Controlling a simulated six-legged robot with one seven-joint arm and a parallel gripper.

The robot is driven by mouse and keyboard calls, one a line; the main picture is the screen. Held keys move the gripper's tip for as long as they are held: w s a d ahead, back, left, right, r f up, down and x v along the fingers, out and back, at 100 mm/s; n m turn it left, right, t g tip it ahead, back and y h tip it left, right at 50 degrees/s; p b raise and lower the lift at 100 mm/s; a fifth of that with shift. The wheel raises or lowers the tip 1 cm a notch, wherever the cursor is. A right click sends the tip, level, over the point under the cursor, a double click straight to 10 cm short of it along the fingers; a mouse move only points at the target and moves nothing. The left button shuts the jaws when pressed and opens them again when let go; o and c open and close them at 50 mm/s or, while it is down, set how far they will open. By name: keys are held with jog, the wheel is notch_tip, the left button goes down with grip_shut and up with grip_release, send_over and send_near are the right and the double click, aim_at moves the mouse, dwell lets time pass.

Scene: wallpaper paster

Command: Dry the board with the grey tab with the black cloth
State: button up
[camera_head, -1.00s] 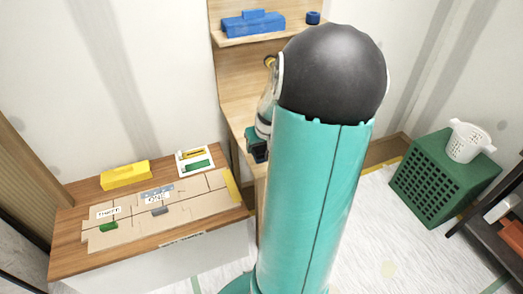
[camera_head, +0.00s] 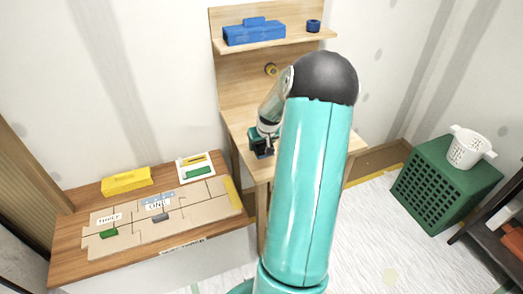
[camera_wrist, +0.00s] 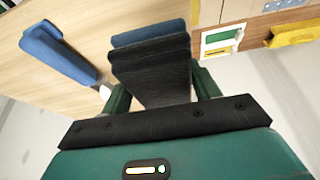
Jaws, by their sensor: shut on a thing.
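The board with the grey tab (camera_head: 160,217) lies in the middle of the low wooden bench at left, by the label ONE, with a bluish patch behind the tab. My gripper (camera_head: 262,150) is over the wooden desk, to the right of and behind that board. In the wrist view my gripper (camera_wrist: 160,88) is shut on the black cloth (camera_wrist: 152,72), which spans between its fingers. A blue edge shows at the cloth's far side; I cannot tell whether it belongs to it. My arm hides part of the desk.
A board with a green tab (camera_head: 109,233) is left of the grey-tab board. A yellow block (camera_head: 126,180) and a small white tray (camera_head: 196,166) stand behind the boards. A blue object (camera_wrist: 58,55) lies on the desk. A green crate (camera_head: 440,190) stands at right.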

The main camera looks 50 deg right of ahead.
jog(key=f, duration=0.1)
jog(key=w+d+f, duration=0.1)
jog(key=d+f, duration=0.1)
jog(key=shift+w, duration=0.3)
jog(key=shift+s+x, duration=0.15)
jog(key=shift+x, duration=0.7)
jog(key=shift+s+x, duration=0.2)
jog(key=shift+x, duration=0.65)
jog(key=shift+f, duration=0.25)
jog(key=shift+f, duration=0.3)
jog(key=shift+a+f, duration=0.1)
jog(key=shift+f, duration=0.05)
